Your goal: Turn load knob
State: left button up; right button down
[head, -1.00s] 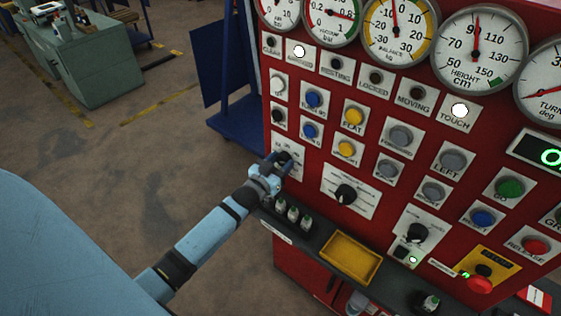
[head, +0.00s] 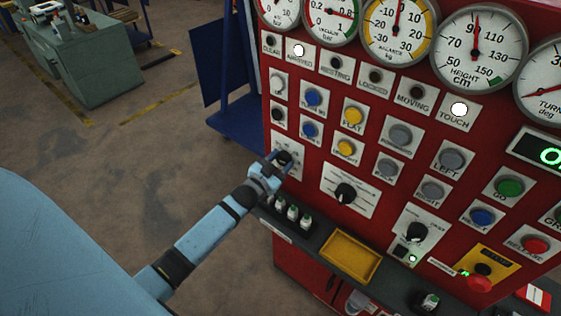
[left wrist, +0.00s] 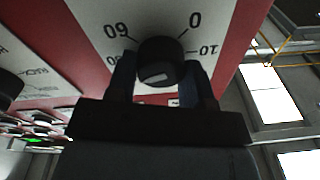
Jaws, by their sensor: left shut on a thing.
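A black knob (head: 283,158) sits on a white scale plate at the left edge of the red panel. In the left wrist view the knob (left wrist: 158,62) shows large, with a light mark on its face and the numbers 0, 10 and 60 on the plate around it. My left gripper (head: 276,160) is at this knob; in the left wrist view its fingers (left wrist: 158,82) stand on both sides of the knob, shut on it. The knob's label is too small to read in the head view. My right gripper is not in view.
The red panel carries several buttons, lamps and gauges. Another black knob (head: 345,193) is right of the held one, and a third (head: 416,232) lies further right. A ledge below holds a yellow tray (head: 350,256) and small bottles (head: 292,213). Open floor lies left.

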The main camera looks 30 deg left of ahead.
pick_arm(q)
jog(key=o, duration=0.9)
jog(key=shift+o, duration=0.2)
jog(key=s+f+b, duration=0.1)
jog(key=s+b, duration=0.1)
jog(key=s, duration=1.1)
jog(key=shift+s+a, duration=0.4)
jog(key=shift+d+f, duration=0.1)
jog(key=s+d+f+g+h+p, duration=0.1)
jog(key=s+d+f+g, duration=0.3)
jog(key=s+d, duration=0.2)
jog(key=s+d+f+n+g+h+p, duration=0.1)
jog(key=s+d+f+g, duration=0.2)
jog(key=d, duration=0.8)
jog(key=s+f, duration=0.2)
jog(key=s, duration=0.2)
jog(key=shift+s+d+f+g, duration=0.15)
jog(key=shift+s+d+g, duration=0.05)
jog(key=shift+g, duration=0.2)
